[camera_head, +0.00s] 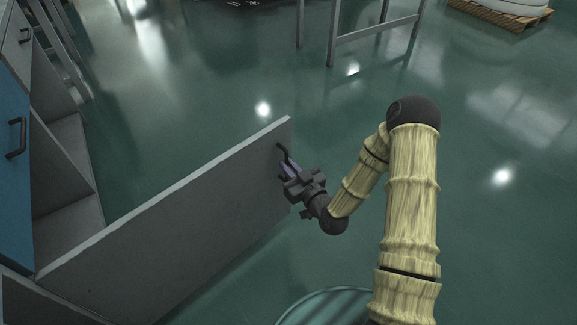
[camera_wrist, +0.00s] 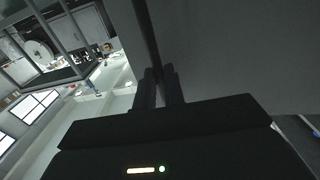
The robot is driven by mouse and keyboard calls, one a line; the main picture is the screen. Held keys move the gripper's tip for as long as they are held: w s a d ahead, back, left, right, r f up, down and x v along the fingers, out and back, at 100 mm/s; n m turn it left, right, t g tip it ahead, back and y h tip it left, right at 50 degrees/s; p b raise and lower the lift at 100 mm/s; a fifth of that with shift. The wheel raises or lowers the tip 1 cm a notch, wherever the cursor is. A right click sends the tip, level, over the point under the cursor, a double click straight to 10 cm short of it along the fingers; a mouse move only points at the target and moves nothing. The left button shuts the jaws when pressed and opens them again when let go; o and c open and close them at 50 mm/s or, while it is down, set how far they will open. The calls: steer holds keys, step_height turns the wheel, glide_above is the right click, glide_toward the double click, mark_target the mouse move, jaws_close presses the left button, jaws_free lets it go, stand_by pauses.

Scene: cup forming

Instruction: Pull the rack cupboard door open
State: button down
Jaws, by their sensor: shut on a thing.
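The grey cupboard door (camera_head: 185,225) stands swung well out from the rack cupboard (camera_head: 68,225), whose grey inside shows at the left. The dark door handle (camera_head: 281,150) is near the door's free end. My gripper (camera_head: 287,170) is at this handle, shut on it. In the wrist view the two dark fingers (camera_wrist: 160,88) close around the dark handle bar (camera_wrist: 145,35), with the grey door panel (camera_wrist: 225,50) to its right. The fingers partly hide the lower handle.
A blue front (camera_head: 13,165) with a dark handle is at the left edge. A grey metal frame (camera_head: 375,30) stands at the back, and a wooden pallet (camera_head: 505,15) at the top right. Green floor (camera_head: 220,100) beyond the door is clear.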

steer(key=shift+a+f, duration=0.1)
steer(key=c, duration=1.5)
jaws_free()
steer(key=shift+s+a, duration=0.1)
steer(key=shift+a, duration=0.1)
steer(key=p+v, duration=0.7)
steer(key=v, duration=1)
steer(key=shift+d, duration=0.45)
steer(key=b+x, duration=0.6)
steer(key=x, duration=0.9)
steer(key=shift+s, duration=0.15)
